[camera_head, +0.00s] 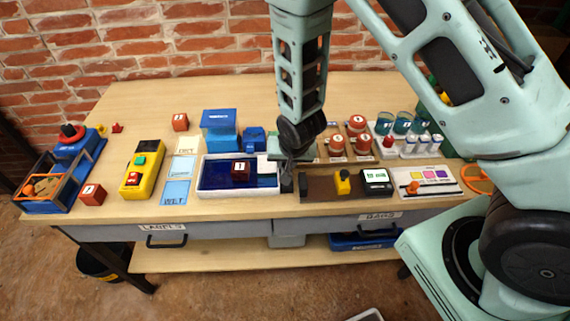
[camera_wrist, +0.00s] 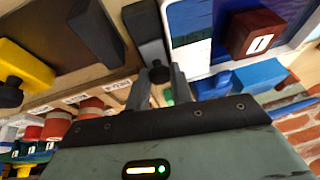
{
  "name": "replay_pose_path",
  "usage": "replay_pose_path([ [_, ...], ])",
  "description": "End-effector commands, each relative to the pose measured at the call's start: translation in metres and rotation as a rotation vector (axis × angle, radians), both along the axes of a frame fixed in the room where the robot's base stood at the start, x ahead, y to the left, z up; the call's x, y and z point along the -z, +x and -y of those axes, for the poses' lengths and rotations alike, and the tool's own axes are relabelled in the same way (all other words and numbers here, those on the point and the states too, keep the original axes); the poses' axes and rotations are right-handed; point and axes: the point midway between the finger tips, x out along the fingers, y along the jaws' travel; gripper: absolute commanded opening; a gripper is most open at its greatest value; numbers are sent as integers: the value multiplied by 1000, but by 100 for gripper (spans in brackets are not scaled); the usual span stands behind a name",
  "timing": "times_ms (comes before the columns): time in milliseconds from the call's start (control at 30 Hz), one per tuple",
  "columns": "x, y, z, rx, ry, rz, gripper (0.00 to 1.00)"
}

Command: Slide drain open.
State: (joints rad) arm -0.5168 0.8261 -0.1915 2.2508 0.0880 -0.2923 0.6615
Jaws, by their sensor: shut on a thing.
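A white-rimmed basin (camera_head: 205,192) with dark blue inside stands in the middle of the bench. A dark red block marked 1 (camera_head: 241,171) sits in it; both basin (camera_wrist: 184,60) and block (camera_wrist: 252,32) show in the wrist view. A narrow grey slide piece with a dark end (camera_wrist: 147,30) lies beside the basin's right side. My gripper (camera_head: 288,172) is low over that side. In the wrist view, its fingers (camera_wrist: 157,88) are shut on a small dark round knob (camera_wrist: 158,71) at the slide's end. I cannot tell how far the drain is open.
A blue box (camera_head: 220,130) stands behind the basin. A yellow button box (camera_head: 142,168) is further left.

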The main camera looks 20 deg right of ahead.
Motion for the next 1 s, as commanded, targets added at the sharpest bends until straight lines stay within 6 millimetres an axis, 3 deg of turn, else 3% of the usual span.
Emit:
replay_pose_path([
  [1000, 0, -28, -11, -4, 1, 1, 3],
])
